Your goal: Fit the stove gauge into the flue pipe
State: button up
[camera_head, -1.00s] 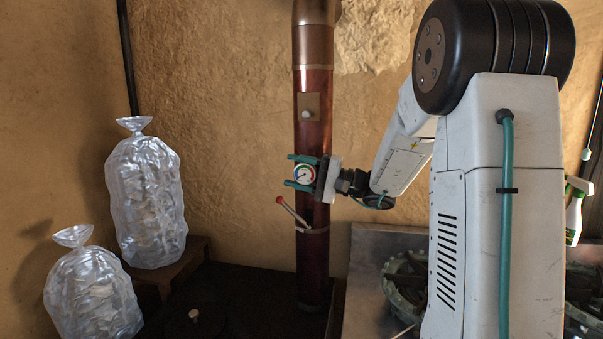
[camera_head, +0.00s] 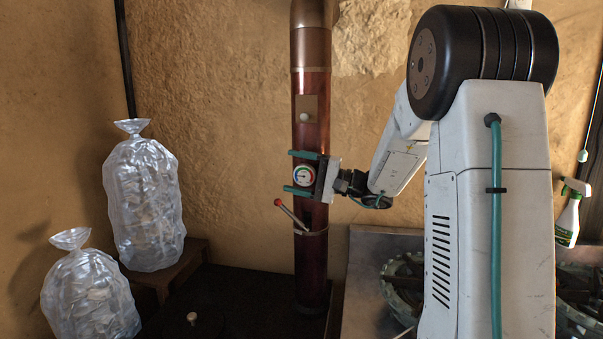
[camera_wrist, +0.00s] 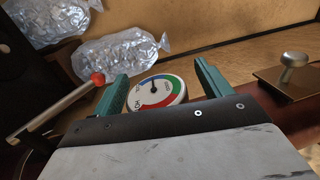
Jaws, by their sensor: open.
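The stove gauge (camera_head: 304,176) is a round white dial with red, green and blue bands. It faces outward at the front of the copper-brown flue pipe (camera_head: 311,84). Whether its stem is seated in the pipe is hidden. My gripper (camera_head: 300,172) is open at the pipe, with one teal finger above the gauge and one below. In the wrist view the gauge (camera_wrist: 157,92) lies between the fingers of my gripper (camera_wrist: 160,70), with gaps on both sides.
A red-knobbed lever (camera_head: 291,214) sticks out from the pipe just below the gauge. A plate with a pale knob (camera_head: 304,117) is above it. Two clear bags (camera_head: 145,205) stand at left.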

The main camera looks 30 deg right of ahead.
jog(key=v, duration=0.8)
jog(key=shift+r, duration=0.1)
jog(key=s+a+f+n+g+h, duration=0.1)
jog(key=s+a+n+g, duration=0.1)
jog(key=s+a+g, duration=0.35)
jog(key=s+a+n+g, duration=0.1)
jog(key=s+a+g, duration=0.1)
jog(key=a, duration=0.7)
jog(key=s+a+f+n+g+h, duration=0.1)
jog(key=s+a+n+g, duration=0.2)
jog(key=a, duration=0.4)
jog(key=s+a+f+g+h, duration=0.2)
jog(key=s, duration=0.3)
jog(key=s+a+f+g+h, duration=0.1)
jog(key=s+a+f+h, duration=0.1)
jog(key=s, duration=0.3)
jog(key=s+d+f+n+h, duration=0.3)
jog(key=s+d+h, duration=0.1)
jog(key=s+h, duration=0.4)
jog(key=shift+s+d+t, duration=0.3)
jog(key=shift+s+t, duration=0.15)
jog(key=shift+s, duration=0.4)
